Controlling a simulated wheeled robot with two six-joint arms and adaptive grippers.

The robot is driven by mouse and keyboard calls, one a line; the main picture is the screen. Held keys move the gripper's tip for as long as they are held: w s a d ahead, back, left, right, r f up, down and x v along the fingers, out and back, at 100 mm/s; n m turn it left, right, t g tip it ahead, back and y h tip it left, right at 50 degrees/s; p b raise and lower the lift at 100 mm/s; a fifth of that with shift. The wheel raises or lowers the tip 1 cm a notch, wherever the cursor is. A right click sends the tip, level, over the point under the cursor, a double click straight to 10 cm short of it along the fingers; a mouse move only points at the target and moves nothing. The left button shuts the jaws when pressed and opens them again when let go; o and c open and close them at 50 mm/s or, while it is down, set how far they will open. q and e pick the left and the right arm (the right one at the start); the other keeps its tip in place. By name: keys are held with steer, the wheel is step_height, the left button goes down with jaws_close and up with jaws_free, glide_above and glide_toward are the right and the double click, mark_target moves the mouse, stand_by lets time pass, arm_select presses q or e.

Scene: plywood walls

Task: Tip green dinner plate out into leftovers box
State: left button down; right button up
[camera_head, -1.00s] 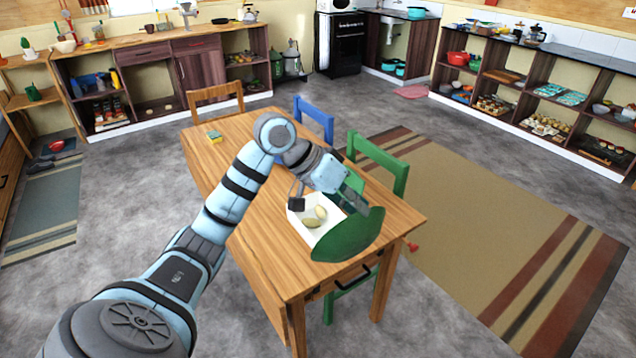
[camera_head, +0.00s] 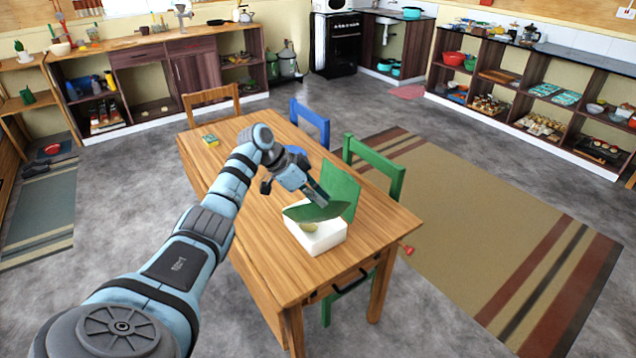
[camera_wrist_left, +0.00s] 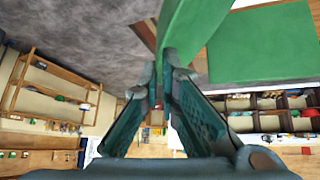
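The green dinner plate (camera_head: 314,212) is held tilted in my left gripper (camera_head: 318,198), over the white leftovers box. In the left wrist view the plate (camera_wrist_left: 190,30) shows between the shut fingertips (camera_wrist_left: 168,62). The leftovers box (camera_head: 322,241) is open and stands on the wooden table near its right front edge. A pale, potato-like piece of food (camera_head: 308,227) shows inside it, partly hidden by the plate. The plate's other face is hidden from the head view. My right gripper is not in view.
A flat green rectangle (camera_head: 341,188) is just behind the plate. A green chair (camera_head: 375,160) and a blue chair (camera_head: 312,122) stand along the table's far side. The table's (camera_head: 265,235) left front is clear.

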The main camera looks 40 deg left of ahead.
arm_select(q)
steer(key=s+d+f+m+t+y+b, duration=0.3)
steer(key=s+d+f+t+y+b, duration=0.2)
steer(key=s+d+f+t+b, duration=0.2)
step_height(320, 180, down, 3)
steer(key=shift+s+d+r+m, duration=0.2)
steer(key=shift+s+m, duration=0.05)
steer(key=shift+m, duration=0.15)
stand_by(0.8)
